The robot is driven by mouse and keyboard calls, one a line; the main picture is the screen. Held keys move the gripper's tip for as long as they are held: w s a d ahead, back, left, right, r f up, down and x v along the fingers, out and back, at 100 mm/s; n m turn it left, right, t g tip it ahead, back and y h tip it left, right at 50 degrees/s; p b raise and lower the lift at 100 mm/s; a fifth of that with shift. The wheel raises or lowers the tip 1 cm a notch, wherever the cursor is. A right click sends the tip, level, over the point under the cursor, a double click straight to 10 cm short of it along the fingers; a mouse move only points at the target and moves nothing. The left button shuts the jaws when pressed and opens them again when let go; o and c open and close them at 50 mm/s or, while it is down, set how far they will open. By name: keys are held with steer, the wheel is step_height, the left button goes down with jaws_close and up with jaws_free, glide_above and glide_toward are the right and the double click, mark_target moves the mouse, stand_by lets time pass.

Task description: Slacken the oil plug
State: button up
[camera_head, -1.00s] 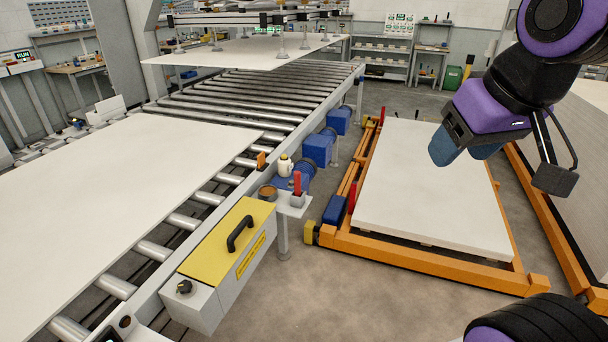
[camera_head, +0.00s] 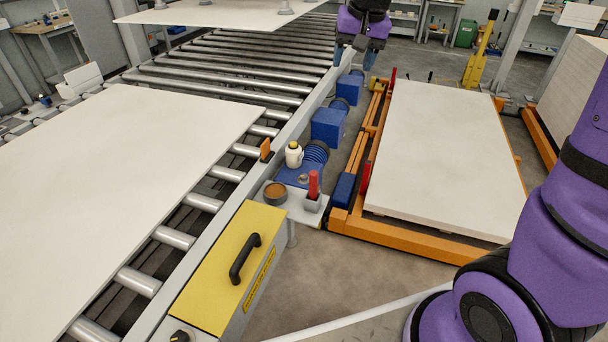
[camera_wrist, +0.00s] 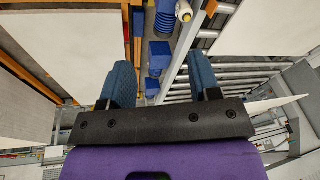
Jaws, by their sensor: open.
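A blue drive unit (camera_head: 290,175) with a ribbed motor sits beside the conveyor rail. A small round grey piece (camera_head: 304,178) on its top may be the oil plug; it is too small to be sure. A white bottle with a yellow cap (camera_head: 294,155) stands by it and shows in the wrist view (camera_wrist: 184,11). My gripper (camera_head: 355,62) is at the top of the head view, beyond this unit, beside the conveyor's far part. Its two blue fingers are apart and empty in the wrist view (camera_wrist: 163,75).
A small stand holds a brown tin (camera_head: 275,192) and a red-handled tool in a grey holder (camera_head: 313,190). A yellow-lidded box (camera_head: 225,265) is in front. More blue motors (camera_head: 327,126) line the rail. A white panel stack (camera_head: 450,150) on an orange frame is right.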

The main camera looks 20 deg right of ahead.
steer(key=w+a+f+m+g, duration=0.1)
steer(key=w+f, duration=0.7)
steer(key=m+g, duration=0.2)
steer(key=m, duration=0.1)
glide_above(304, 175)
step_height(304, 175, down, 30)
steer(key=shift+h, duration=0.4)
step_height(304, 175, down, 11)
steer(key=shift+r, duration=0.2)
steer(key=shift+n, duration=0.3)
steer(key=c, duration=0.9)
